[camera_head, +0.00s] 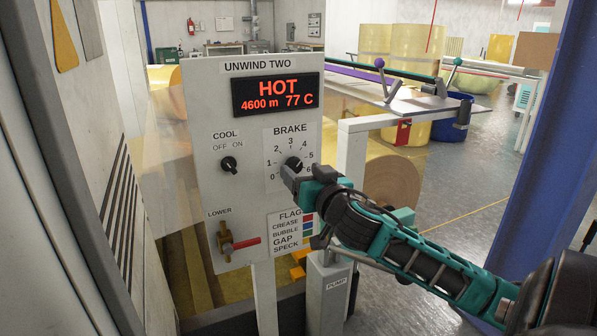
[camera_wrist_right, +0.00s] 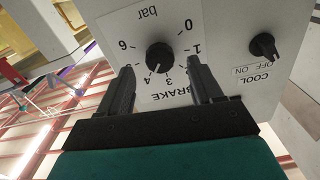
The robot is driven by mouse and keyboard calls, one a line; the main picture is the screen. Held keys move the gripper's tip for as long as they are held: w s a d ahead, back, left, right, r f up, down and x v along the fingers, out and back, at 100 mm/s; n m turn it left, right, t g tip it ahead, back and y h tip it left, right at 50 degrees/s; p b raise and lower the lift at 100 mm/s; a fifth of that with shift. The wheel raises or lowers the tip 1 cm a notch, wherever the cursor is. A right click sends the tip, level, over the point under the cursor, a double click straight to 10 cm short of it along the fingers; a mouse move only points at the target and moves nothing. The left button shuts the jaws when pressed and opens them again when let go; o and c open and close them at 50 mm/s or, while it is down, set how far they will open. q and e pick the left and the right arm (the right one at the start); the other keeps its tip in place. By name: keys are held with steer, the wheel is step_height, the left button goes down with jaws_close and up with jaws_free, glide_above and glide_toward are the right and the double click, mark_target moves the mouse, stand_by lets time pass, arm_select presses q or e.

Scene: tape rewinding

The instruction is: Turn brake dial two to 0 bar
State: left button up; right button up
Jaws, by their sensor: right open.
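The brake dial (camera_head: 294,163) is a round black knob on the grey UNWIND TWO panel, with a scale from 0 to 6. In the right wrist view the panel appears upside down, and the dial (camera_wrist_right: 159,56) sits between my fingertips. Its white mark points toward about 4; the exact reading is hard to tell. My right gripper (camera_head: 291,174) is at the dial's lower edge and partly covers it in the head view. In the right wrist view my right gripper (camera_wrist_right: 162,75) is open, one finger each side of the dial, with visible gaps. My left gripper is not in view.
The panel also holds a display (camera_head: 276,94) reading HOT, 4600 m, 77 C, a COOL knob (camera_head: 229,164), a red-handled LOWER lever (camera_head: 243,243) and a FLAG label (camera_head: 292,230). A PUMP box (camera_head: 328,290) stands below. A blue column (camera_head: 545,150) is at right.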

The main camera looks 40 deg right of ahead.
mark_target(293, 165)
steer(key=shift+x, duration=1.35)
steer(key=shift+c, duration=0.2)
